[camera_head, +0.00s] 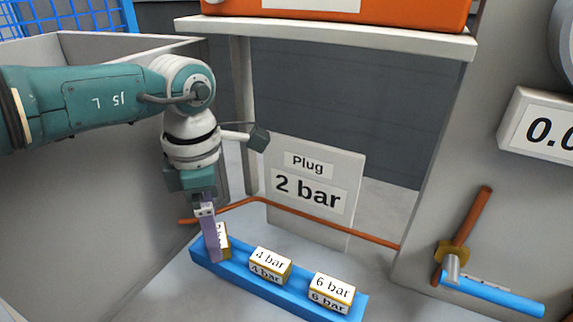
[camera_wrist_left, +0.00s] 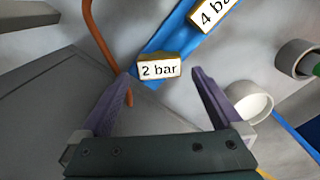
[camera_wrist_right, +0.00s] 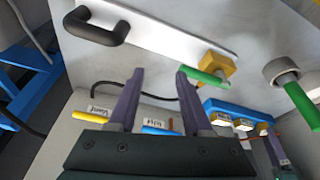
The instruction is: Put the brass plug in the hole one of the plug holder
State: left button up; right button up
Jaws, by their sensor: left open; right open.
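A blue rail-shaped holder (camera_head: 236,274) carries brass plugs with white labels. The 2 bar plug (camera_head: 224,241) is at its left end, the 4 bar plug (camera_head: 270,266) in the middle and the 6 bar plug (camera_head: 331,291) at the right. My left gripper (camera_head: 212,250) points down at the 2 bar plug and partly hides it. In the left wrist view the 2 bar plug (camera_wrist_left: 159,68) lies between the open fingertips, apart from both. My right gripper (camera_wrist_right: 160,74) is open and empty, outside the head view. No hole of the holder can be made out.
A sign (camera_head: 306,188) reads "Plug 2 bar" behind the holder. A blue-handled valve (camera_head: 492,294) is at the right. A grey wall (camera_head: 110,170) stands at left. Right wrist view shows a green handle (camera_wrist_right: 205,75) near the fingers.

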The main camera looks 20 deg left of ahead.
pick_arm(q)
notch_tip(320, 180, up, 10)
jog(key=p, duration=0.7)
jog(key=shift+r+p, duration=0.15)
jog(key=shift+p, duration=0.2)
